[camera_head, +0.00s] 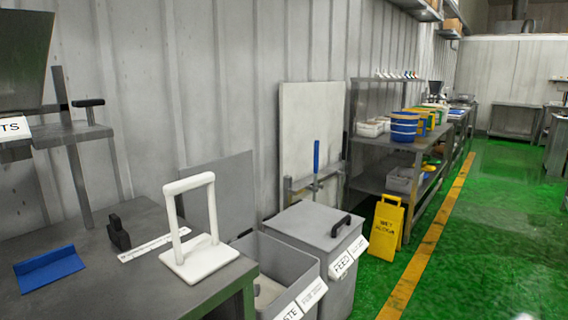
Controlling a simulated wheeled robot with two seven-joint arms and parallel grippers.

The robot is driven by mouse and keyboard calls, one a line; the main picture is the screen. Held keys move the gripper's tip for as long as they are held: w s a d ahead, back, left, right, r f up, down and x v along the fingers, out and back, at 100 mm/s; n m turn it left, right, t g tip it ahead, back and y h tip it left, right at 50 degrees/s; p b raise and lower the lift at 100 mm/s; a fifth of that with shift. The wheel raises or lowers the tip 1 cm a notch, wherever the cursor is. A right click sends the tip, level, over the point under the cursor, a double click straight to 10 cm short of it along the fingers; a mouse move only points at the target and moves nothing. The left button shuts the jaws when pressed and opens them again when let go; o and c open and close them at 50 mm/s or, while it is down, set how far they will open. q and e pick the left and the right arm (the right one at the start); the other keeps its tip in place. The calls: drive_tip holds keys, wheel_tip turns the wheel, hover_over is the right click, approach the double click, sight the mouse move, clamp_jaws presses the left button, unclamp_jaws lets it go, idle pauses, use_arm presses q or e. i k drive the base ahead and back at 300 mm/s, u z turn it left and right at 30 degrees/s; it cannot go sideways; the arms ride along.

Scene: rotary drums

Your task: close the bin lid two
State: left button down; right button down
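Two grey bins stand side by side on the floor just right of the near table. The nearer bin (283,262), with a label ending in "STE", is open at the top, and pale contents show inside. A flat grey panel (222,190) stands upright behind it, and seems to be its raised lid. The farther bin (338,290), labelled "FEED", is covered by a flat grey lid (305,223) with a black handle (341,226). No label in view tells which lid is number two. Neither of my grippers is in view.
The metal table (80,225) holds a white frame-shaped stand (198,250), a blue angled piece (48,268) and a black block (118,234). A yellow floor sign (386,228) stands beyond the bins. Green floor (480,260) to the right is clear.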

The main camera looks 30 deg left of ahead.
sight(233, 182)
drive_tip(key=i, duration=2.25)
drive_tip(key=u, duration=1.9)
